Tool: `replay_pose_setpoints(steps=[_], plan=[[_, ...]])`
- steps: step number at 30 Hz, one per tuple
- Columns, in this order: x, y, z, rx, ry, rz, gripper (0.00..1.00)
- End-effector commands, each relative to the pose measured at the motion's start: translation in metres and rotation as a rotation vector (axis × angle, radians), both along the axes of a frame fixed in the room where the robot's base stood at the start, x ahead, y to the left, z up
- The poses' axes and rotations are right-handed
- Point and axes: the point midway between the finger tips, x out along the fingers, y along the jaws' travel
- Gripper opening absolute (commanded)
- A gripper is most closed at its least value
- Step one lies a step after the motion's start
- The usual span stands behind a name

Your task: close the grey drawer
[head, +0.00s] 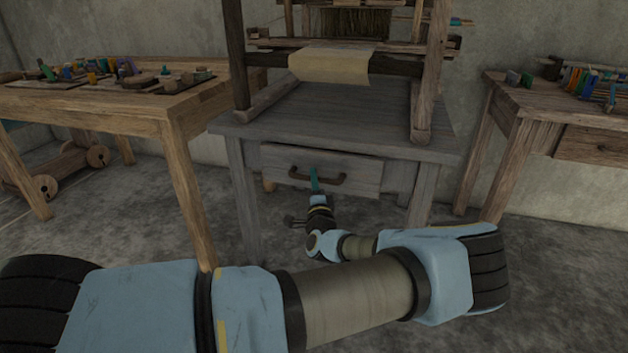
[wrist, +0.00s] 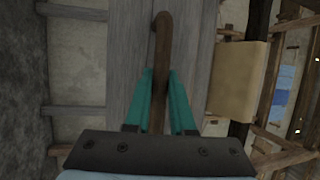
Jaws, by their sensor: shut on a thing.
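The grey drawer (head: 358,173) is in the front of the grey wooden table (head: 290,122), below the handloom. Its front looks slightly tilted and stands a little out from the table; how far it is open is hard to tell. A dark brown curved handle (head: 331,180) crosses the drawer front. My gripper (head: 314,180) is at the handle's left half. In the wrist view its teal fingers (wrist: 160,100) lie on both sides of the handle (wrist: 163,45) and are shut on it. The drawer front (wrist: 125,60) is grey wood behind the fingers there.
The wooden handloom (head: 425,75) stands on the grey table, with pale cloth (head: 331,66) on its front beam. A wooden table (head: 150,105) with small coloured items is at left. Another table (head: 545,105) is at right.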

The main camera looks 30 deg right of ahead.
Motion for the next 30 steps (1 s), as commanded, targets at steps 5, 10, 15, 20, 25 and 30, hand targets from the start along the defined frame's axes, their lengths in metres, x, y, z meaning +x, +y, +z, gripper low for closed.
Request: replay_pose_setpoints(steps=[5,10,15,20,25,30], plan=[[0.0,0.0,-0.001,0.001,0.002,0.0,0.0],[0.001,-0.002,-0.002,0.0,0.002,0.0,0.0],[0.015,-0.015,-0.006,-0.004,0.003,0.0,0.0],[0.031,-0.03,-0.006,-0.003,0.003,-0.001,0.0],[0.034,-0.033,-0.001,0.002,0.002,-0.003,0.0],[0.034,-0.034,-0.001,0.002,0.002,-0.004,0.25]])
